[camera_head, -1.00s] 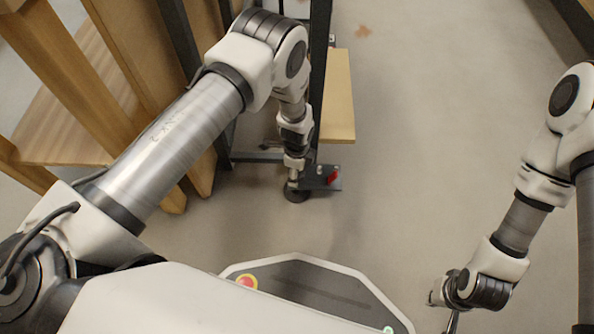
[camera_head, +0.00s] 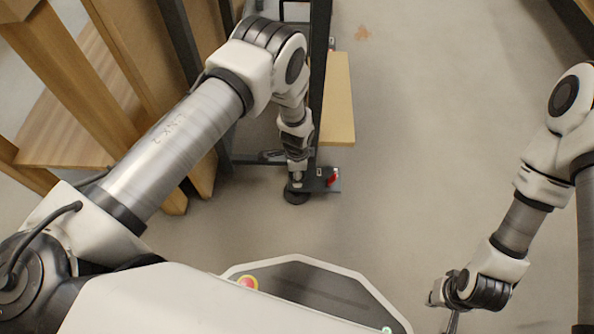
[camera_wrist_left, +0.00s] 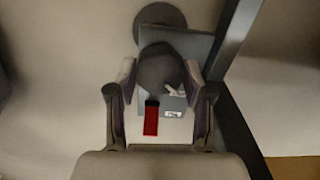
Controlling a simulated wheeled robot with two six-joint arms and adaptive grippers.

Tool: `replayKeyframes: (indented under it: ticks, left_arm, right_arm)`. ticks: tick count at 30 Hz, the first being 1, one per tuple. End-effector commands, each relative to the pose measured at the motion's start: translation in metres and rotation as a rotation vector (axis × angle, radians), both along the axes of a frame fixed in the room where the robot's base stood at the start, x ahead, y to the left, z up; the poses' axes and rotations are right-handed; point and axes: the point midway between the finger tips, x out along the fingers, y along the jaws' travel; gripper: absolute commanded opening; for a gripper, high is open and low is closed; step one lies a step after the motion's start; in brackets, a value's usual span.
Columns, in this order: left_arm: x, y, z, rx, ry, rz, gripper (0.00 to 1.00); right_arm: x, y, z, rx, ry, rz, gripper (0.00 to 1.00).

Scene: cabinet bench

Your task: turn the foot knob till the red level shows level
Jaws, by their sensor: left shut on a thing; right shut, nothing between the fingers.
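The foot knob (camera_wrist_left: 162,68) is a dark round knob between the two fingers of my left gripper (camera_wrist_left: 164,76) in the left wrist view. That gripper is shut on it. In the head view my left gripper (camera_head: 297,178) points down at the foot, largely hidden by my wrist. The round foot pad (camera_head: 296,197) rests on the floor. The red level (camera_head: 333,177) sits on the dark foot plate beside the knob; it also shows as a red strip (camera_wrist_left: 151,118) in the left wrist view. Its reading is too small to tell. My right gripper (camera_head: 453,319) is shut and empty at the lower right, partly cut off.
A dark metal upright (camera_head: 319,90) rises right beside my left wrist. A wooden board (camera_head: 338,100) lies just right of it, and wooden furniture (camera_head: 65,120) stands at the left. The floor (camera_head: 430,130) in the middle is clear.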

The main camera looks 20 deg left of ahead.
Motion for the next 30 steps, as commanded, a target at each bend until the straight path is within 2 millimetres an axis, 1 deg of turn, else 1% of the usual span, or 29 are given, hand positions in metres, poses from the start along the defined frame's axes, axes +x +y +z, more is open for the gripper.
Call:
replayKeyframes:
  ticks: [6, 18, 24, 30]
  left_arm:
    - [-0.0003, -0.0003, 0.0001, 0.0, 0.0, 0.203, 0.16]
    - [-0.0001, -0.0004, -0.0009, 0.0, 0.0, 0.561, 0.16]
    - [0.0, -0.0003, -0.001, 0.0, 0.0, 0.688, 0.16]
    - [0.0, -0.0004, -0.0008, -0.001, -0.001, 0.762, 0.16]
  right_arm:
    - [-0.0001, 0.0001, 0.004, 0.0, 0.0, 0.0, 0.0]
    - [-0.0001, 0.0001, 0.0028, 0.0, 0.0, 0.0, 0.0]
    - [-0.0001, 0.0001, 0.0013, 0.0, 0.0, 0.0, 0.0]
    - [0.0, 0.0, 0.0004, 0.0, 0.0, 0.0, 0.0]
